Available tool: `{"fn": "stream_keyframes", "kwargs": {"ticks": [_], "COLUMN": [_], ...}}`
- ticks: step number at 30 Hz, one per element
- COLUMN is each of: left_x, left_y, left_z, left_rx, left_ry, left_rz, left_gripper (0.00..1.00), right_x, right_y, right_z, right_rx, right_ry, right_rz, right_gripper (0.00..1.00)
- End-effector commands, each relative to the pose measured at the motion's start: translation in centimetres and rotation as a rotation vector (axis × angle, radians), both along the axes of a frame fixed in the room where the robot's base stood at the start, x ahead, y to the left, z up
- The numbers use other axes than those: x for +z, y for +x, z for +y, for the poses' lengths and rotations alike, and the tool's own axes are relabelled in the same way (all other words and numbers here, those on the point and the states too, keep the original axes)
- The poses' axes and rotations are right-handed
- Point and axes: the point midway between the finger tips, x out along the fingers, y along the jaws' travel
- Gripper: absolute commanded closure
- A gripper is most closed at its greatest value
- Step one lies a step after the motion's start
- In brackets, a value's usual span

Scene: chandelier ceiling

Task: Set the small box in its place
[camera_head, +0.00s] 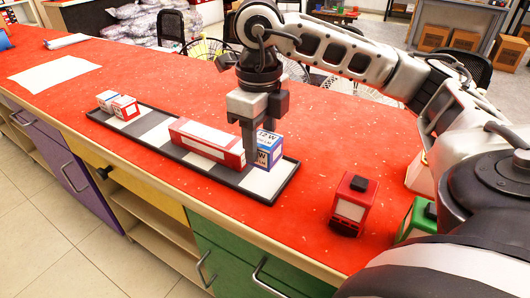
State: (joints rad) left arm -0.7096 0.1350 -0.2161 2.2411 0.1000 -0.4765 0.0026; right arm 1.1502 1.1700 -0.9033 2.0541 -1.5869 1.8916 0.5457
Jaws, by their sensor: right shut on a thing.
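The small blue-and-white box (270,152) stands upright at the right end of a long black tray (157,134) with pale marked places. My right gripper (258,140) points straight down and is shut on this box; its fingers cover the box's left side. Two small boxes, one blue-and-white (107,100) and one red-and-white (125,107), stand at the tray's left end. My left gripper is out of view.
The tray lies on a red-topped counter (330,130). A red device (353,203) and a green device (416,220) stand to the right, near my arm. White paper (54,73) lies at the left. The tray's middle pale place is bare. Drawers line the counter's front.

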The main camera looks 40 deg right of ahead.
Motion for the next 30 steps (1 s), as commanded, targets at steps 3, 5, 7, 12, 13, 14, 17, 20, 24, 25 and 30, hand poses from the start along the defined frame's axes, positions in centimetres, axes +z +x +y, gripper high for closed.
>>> {"fn": "stream_keyframes", "kwargs": {"ticks": [3, 5, 7, 12, 13, 14, 17, 20, 24, 25, 30], "left_x": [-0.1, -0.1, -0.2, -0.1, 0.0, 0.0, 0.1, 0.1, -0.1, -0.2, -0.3], "left_y": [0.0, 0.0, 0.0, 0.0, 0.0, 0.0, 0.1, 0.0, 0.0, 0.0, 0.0], "left_z": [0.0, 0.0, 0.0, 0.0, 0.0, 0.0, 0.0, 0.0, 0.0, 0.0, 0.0], "left_rx": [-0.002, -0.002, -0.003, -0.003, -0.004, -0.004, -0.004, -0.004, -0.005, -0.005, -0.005], "left_ry": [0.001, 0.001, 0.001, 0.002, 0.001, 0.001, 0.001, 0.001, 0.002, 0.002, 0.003], "left_rz": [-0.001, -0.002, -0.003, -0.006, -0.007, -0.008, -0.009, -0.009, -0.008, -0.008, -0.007], "left_gripper": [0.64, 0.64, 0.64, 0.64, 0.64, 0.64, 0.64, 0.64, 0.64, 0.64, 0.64], "right_x": [-0.6, -1.1, -2.0, -4.6, -5.0, -5.2, -5.6, -5.6, -5.7, -5.8, -5.9], "right_y": [0.2, 0.3, 0.6, 0.8, 0.8, 0.8, 0.9, 0.9, 0.8, 0.8, 0.8], "right_z": [-0.5, -0.9, -1.5, -2.1, -2.0, -2.0, -2.0, -2.0, -2.0, -2.0, -2.0], "right_rx": [-0.001, -0.003, -0.004, 0.000, -0.001, -0.001, 0.000, 0.000, 0.000, 0.000, 0.000], "right_ry": [-0.001, -0.001, -0.001, -0.001, -0.001, -0.001, 0.001, 0.001, 0.001, 0.001, 0.001], "right_rz": [-0.001, 0.000, 0.002, 0.002, 0.001, 0.001, -0.002, -0.003, -0.002, -0.002, -0.002], "right_gripper": [0.78, 0.78, 0.78, 0.78, 0.78, 0.78, 0.78, 0.78, 0.78, 0.78, 0.33]}}
